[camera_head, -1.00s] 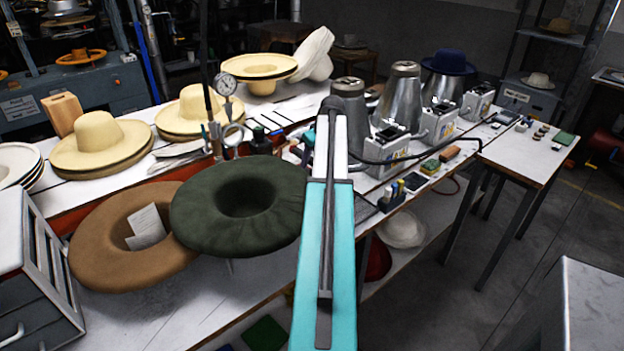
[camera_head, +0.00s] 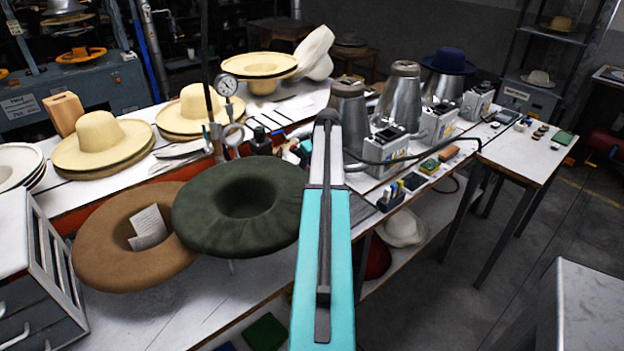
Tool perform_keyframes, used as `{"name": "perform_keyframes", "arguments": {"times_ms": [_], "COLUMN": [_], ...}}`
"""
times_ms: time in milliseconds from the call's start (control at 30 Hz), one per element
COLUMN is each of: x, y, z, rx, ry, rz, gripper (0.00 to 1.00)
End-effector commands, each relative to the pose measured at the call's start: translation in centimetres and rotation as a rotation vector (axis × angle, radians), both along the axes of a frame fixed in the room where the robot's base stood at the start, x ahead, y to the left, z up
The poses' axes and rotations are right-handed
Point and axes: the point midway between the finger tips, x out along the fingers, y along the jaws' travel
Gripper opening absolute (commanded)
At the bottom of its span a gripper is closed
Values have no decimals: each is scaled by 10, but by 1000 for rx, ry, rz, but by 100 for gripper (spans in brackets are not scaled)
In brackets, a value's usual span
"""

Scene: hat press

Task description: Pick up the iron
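I cannot make out an iron for certain in this view. My teal and white arm (camera_head: 326,230) rises through the middle of the picture, over the long white workbench (camera_head: 190,315). It ends at a dark rounded joint. My gripper does not show; it may be hidden behind the arm. Small dark and teal items (camera_head: 299,149) lie on the bench just left of the arm's upper end, partly covered by it and too unclear to name.
A green hat (camera_head: 195,210) and a brown hat (camera_head: 95,240) stand near the bench front. Cream hats (camera_head: 100,143) sit behind. Metal cones (camera_head: 405,88) and small control boxes (camera_head: 387,153) stand right of the arm. A side table (camera_head: 530,156) is at right, with open floor (camera_head: 430,300) before it.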

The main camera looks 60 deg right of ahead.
Motion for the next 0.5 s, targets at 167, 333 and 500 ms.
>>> {"name": "perform_keyframes", "arguments": {"times_ms": [167, 333, 500], "x": [0, 0, 0], "y": [0, 0, 0], "z": [0, 0, 0], "rx": [0, 0, 0], "ry": [0, 0, 0], "rz": [0, 0, 0], "gripper": [41, 13, 0]}}
